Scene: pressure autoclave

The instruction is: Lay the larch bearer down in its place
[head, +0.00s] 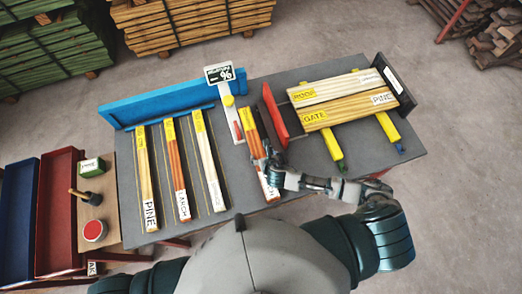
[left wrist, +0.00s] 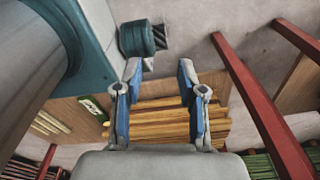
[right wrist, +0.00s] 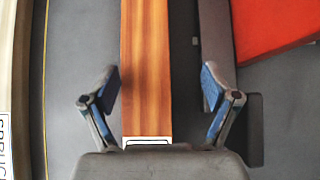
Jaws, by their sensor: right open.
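A reddish-brown larch bearer (head: 254,133) with a yellow tag and a white label lies on the grey table, left of a red block. My right gripper (head: 265,162) is over its label end and hides part of it. In the right wrist view the bearer (right wrist: 146,50) runs between my open right fingers (right wrist: 160,82), with a gap on each side. A second larch bearer (head: 177,165) lies between a pine bearer (head: 146,180) and a spruce bearer (head: 207,160). My left gripper (left wrist: 160,75) is open and empty in the left wrist view.
The red block (head: 274,115) stands close to the right of the bearer. Boards (head: 345,100) marked GATE and PINE rest on yellow supports at the right. A blue fence (head: 172,98) and a sign (head: 219,74) stand at the back. Red and blue trays (head: 57,212) are left.

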